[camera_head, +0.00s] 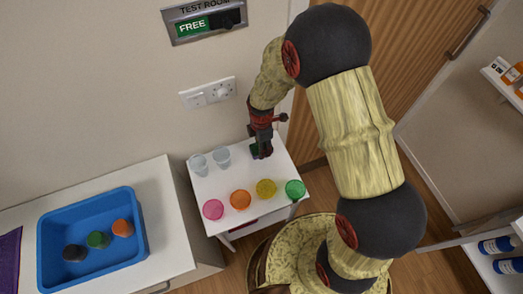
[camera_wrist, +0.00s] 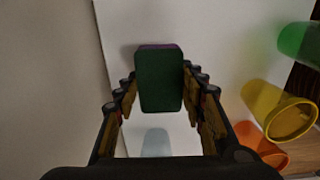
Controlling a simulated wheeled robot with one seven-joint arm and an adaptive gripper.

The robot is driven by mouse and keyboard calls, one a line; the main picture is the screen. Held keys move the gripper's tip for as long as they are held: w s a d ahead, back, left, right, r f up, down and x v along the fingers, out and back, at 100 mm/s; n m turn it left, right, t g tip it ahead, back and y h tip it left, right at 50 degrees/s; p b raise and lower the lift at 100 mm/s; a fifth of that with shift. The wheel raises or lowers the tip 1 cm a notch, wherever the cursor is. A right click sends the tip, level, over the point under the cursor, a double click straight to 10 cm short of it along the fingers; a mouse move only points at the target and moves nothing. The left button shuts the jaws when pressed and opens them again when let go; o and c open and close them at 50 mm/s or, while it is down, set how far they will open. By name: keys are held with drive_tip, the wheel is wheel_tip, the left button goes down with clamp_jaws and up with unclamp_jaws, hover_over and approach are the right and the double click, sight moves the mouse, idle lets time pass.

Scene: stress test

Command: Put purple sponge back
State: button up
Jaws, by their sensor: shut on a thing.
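The purple sponge (camera_wrist: 158,46) shows in the wrist view as a purple edge behind a dark green scouring face. My gripper (camera_wrist: 160,84) has its two fingers on either side of the sponge and is shut on it. In the head view my gripper (camera_head: 261,147) points down over the back right of the small white table (camera_head: 203,185). The sponge there is small and partly hidden by the fingers. I cannot tell whether it touches the table top.
A blue tray (camera_head: 133,200) on the left counter (camera_head: 165,235) holds black, green and orange sponges. Pink, orange, yellow and green cups (camera_head: 295,189) line the table's front. A wall is behind; shelves stand at right.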

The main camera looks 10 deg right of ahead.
wheel_tip(320, 180, down, 3)
drive_tip(key=shift+r+b, duration=0.1)
drive_tip(key=shift+b, duration=0.2)
drive_tip(key=shift+s, duration=0.1)
drive_tip(key=o, duration=1)
drive_tip(key=shift+o, duration=0.2)
